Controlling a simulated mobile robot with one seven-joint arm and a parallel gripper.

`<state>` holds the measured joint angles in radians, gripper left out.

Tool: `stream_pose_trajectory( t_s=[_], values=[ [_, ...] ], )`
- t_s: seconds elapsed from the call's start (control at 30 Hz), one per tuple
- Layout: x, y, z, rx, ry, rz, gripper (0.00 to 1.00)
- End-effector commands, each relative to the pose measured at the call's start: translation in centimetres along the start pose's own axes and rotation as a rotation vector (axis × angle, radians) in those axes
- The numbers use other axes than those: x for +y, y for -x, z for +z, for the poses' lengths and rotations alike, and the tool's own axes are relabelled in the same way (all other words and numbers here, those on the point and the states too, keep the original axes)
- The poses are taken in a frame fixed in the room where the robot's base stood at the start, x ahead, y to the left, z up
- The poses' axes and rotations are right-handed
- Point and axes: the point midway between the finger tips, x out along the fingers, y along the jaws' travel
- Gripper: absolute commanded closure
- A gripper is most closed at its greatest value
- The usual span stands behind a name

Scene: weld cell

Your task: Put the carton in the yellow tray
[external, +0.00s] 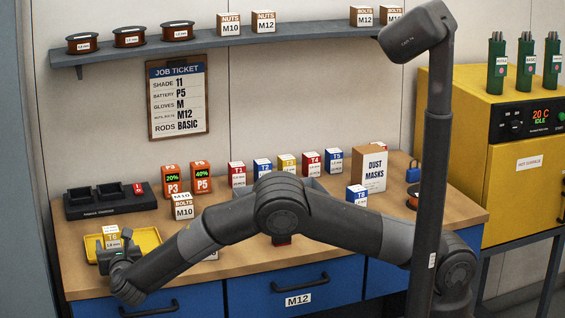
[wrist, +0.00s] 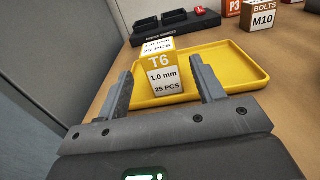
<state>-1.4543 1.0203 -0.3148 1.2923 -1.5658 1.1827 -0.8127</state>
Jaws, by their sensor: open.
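The carton (wrist: 162,72), a small white and mustard box marked T6, 1.0 mm, 25 PCS, stands upright at the left part of the yellow tray (wrist: 230,72). It appears to rest on the tray floor; its base is partly hidden. In the external view the carton (external: 112,238) shows at the left end of the yellow tray (external: 150,238), partly behind my gripper. My gripper (wrist: 162,88) is open, with one finger on each side of the carton and a visible gap to each. In the external view my gripper (external: 118,250) is over the tray's left side.
A black charging dock (external: 110,200) stands behind the tray. Battery boxes P3 (external: 172,181) and P5 (external: 202,177) and an M10 bolts box (external: 184,207) stand behind and to the right. Several T cartons and a dust masks box (external: 370,168) stand farther right.

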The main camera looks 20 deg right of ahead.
Motion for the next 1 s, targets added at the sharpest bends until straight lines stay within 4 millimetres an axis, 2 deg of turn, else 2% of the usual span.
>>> stream_pose_trajectory(
  t_s=[0.1, 0.3, 0.9, 1.0],
  values=[
    [0.0, 2.2, 0.0, 0.001, 0.001, 0.001, 0.38],
    [0.0, 4.0, 0.0, 0.0, 0.001, 0.0, 0.38],
    [0.0, 4.2, 0.0, 0.0, 0.0, -0.001, 0.38],
    [-0.5, 3.7, 0.5, 0.01, -0.016, -0.012, 0.38]
  ],
)
